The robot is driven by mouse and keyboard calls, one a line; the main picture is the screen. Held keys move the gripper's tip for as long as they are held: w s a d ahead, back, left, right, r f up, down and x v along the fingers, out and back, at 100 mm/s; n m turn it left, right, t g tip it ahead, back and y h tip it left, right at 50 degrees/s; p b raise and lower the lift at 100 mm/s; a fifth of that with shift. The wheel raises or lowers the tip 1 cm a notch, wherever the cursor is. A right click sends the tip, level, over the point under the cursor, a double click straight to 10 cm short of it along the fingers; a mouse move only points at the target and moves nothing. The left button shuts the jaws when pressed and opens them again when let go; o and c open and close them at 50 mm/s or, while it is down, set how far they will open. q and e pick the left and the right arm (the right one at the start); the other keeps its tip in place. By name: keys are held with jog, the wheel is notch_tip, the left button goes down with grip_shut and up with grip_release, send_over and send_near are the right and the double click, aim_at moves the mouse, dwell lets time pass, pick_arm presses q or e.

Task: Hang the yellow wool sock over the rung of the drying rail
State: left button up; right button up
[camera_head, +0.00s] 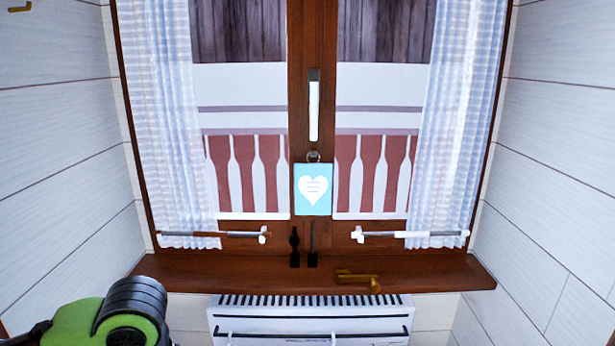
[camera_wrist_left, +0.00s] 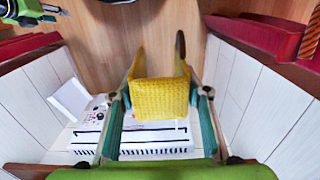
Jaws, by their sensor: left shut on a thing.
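The yellow wool sock (camera_wrist_left: 160,98) is a knitted yellow piece held between the two teal fingers of my left gripper (camera_wrist_left: 158,85) in the left wrist view. The gripper is shut on it. In the head view my left arm comes in at the lower left, but its fingers and the sock are out of frame. A white slotted heater-like unit (camera_head: 310,300) stands below the window sill. A thin dark bar (camera_head: 310,335) runs across its front; I cannot tell if this is the drying rail's rung. In the wrist view the white unit (camera_wrist_left: 150,137) lies beyond the sock, partly hidden by it.
The brown wooden sill (camera_head: 230,270) juts out above the unit, with a brass handle-like piece (camera_head: 357,281) near its front. White plank walls close in on both sides. A green and black part of mine, perhaps the right gripper (camera_wrist_left: 50,12), shows at the wrist view's top left.

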pick_arm(q)
notch_tip(320, 180, down, 13)
jog(key=b, duration=1.1)
pick_arm(e)
notch_tip(320, 180, up, 7)
jog(key=t, duration=0.1)
jog(key=shift+s+d+r, duration=0.15)
jog(key=shift+s, duration=0.05)
